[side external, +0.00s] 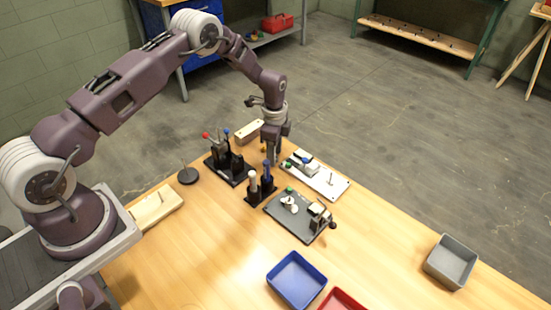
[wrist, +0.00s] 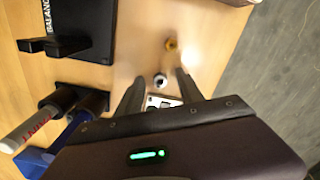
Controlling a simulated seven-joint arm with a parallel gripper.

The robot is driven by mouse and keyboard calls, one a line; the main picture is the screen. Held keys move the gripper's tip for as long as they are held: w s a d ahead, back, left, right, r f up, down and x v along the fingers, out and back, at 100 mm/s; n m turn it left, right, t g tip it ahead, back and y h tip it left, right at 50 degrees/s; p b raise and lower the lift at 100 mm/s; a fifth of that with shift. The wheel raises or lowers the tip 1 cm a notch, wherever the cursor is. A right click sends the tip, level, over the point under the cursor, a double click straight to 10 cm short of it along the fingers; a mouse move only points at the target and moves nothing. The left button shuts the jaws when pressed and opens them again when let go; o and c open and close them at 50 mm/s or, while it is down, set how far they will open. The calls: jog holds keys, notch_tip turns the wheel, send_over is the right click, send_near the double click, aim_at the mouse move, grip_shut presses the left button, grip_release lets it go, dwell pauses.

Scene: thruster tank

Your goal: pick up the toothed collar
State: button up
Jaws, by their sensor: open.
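A small silvery ring-like part (wrist: 159,80) stands on the wooden table in the wrist view, between and beyond my fingertips. It may be the toothed collar, but its teeth are too small to make out. A small yellow-orange part (wrist: 171,44) sits a little farther off; it also shows beside my gripper in the side view (side external: 263,148). In the side view my fingers hide the silvery part.
Blue (side external: 296,279) and grey bins (side external: 451,262) are nearer.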

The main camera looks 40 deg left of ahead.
grip_shut()
notch_tip(320, 180, up, 10)
dwell(0.6)
